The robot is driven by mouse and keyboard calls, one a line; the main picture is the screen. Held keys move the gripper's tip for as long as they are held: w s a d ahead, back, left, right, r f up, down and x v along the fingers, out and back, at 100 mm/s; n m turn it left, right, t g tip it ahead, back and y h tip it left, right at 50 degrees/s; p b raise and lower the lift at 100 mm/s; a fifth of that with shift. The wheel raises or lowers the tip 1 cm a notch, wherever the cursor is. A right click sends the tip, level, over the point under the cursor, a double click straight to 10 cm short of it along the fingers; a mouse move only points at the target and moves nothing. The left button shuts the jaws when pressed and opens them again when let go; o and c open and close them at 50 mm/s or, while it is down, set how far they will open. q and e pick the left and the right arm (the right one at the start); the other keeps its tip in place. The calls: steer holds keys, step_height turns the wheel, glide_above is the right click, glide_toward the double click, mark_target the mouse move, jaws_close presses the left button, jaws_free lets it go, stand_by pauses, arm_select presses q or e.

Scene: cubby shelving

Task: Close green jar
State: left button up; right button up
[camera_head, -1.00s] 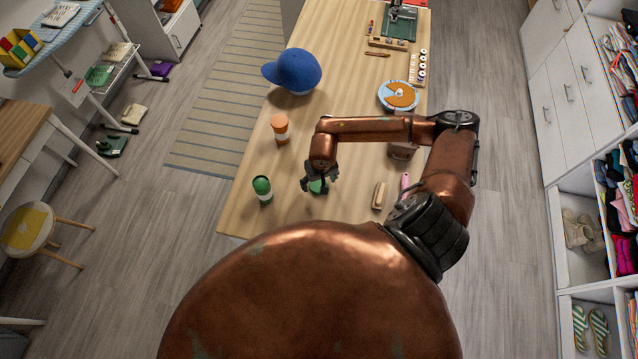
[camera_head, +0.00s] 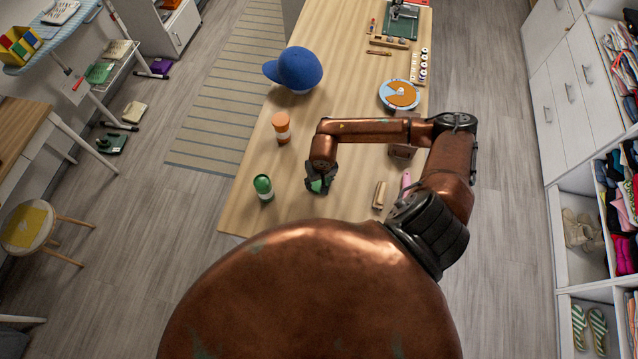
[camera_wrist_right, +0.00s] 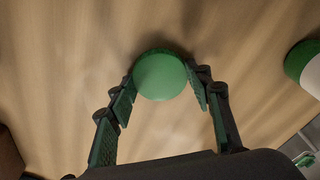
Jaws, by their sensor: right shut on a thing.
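The green jar (camera_head: 263,187), with a white band, stands upright near the left edge of the wooden table. It also shows in part at the right edge of the right wrist view (camera_wrist_right: 303,66). My right gripper (camera_head: 320,185) is to the right of the jar, low over the table. It is shut on a round green lid (camera_wrist_right: 160,75), which sits between the fingertips in the right wrist view. The lid shows partly below the fingers in the head view (camera_head: 317,186). I cannot tell whether the lid touches the table. My left gripper is not in view.
An orange jar (camera_head: 281,126) and a blue cap (camera_head: 294,69) stand farther back on the table (camera_head: 245,205). A wooden brush (camera_head: 380,195) and a pink item (camera_head: 406,181) lie to the right. The table between lid and green jar is clear.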

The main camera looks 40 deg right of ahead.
mark_target(318, 183)
steer(key=shift+w+r+b, duration=0.1)
steer(key=shift+r+b, duration=0.3)
steer(key=shift+r, duration=0.1)
steer(key=r, duration=0.1)
steer(key=r+b, duration=0.1)
steer(key=shift+s+a+r, duration=0.15)
steer(key=shift+s+r, duration=0.1)
steer(key=shift+r, duration=0.05)
steer(key=s+a+r+b, duration=0.4)
steer(key=s+a+r, duration=0.3)
steer(key=s+r, duration=0.2)
steer(key=shift+s+a+r, duration=0.2)
steer(key=shift+s+a, duration=0.15)
steer(key=shift+s, duration=0.7)
steer(key=shift+w, duration=0.1)
steer(key=w+a+n+b, duration=0.3)
steer(key=w+b, duration=0.3)
steer(key=w, duration=0.8)
steer(key=shift+w+a+n+b, duration=0.15)
steer(key=shift+a+n+b, duration=0.2)
steer(key=shift+a, duration=0.3)
